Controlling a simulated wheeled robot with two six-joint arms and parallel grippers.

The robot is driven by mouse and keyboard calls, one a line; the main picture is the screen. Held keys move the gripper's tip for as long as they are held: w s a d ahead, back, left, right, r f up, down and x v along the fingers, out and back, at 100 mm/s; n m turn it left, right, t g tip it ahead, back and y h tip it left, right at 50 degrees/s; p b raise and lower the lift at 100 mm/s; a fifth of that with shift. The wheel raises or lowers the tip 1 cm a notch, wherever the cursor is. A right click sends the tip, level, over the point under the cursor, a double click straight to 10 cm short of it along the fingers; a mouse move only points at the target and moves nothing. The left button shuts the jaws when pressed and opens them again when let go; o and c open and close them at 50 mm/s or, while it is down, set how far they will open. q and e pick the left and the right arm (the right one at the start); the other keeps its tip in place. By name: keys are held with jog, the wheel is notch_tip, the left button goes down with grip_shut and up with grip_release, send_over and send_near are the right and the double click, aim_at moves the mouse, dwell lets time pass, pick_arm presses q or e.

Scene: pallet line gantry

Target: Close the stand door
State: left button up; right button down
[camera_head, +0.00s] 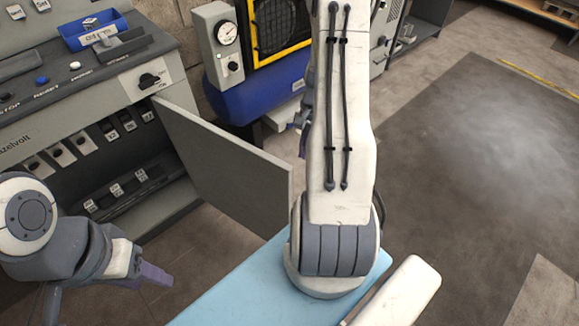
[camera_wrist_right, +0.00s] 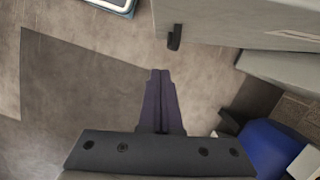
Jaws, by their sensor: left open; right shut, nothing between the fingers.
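The stand door (camera_head: 225,165) is a flat grey panel. In the head view it stands wide open, swung out from the right side of the grey control stand (camera_head: 60,125). In the right wrist view, the door (camera_wrist_right: 235,22) shows at the upper right with a small black handle (camera_wrist_right: 175,38). My right gripper (camera_wrist_right: 160,75) is shut and empty, apart from the handle and below it in that picture. In the head view my right arm mostly hides it. My left gripper (camera_head: 103,290) is open and empty at the lower left, in front of the stand.
Inside the stand are rows of switches (camera_head: 115,195). A blue bin (camera_head: 92,30) sits on top. A blue tank (camera_head: 245,97) and a gauge box (camera_head: 218,45) stand beyond the door. Open floor (camera_head: 480,140) lies to the right.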

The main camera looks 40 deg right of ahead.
aim_at(292, 183)
jog(key=shift+s+a+f, duration=0.25)
jog(key=shift+a+f, duration=0.8)
jog(key=shift+f, duration=0.5)
jog(key=shift+s+a+f, duration=0.3)
jog(key=shift+a+f, duration=0.7)
jog(key=shift+f, duration=0.5)
jog(key=shift+s+a+f, duration=0.25)
jog(key=shift+a+f, duration=0.8)
jog(key=shift+f, duration=0.5)
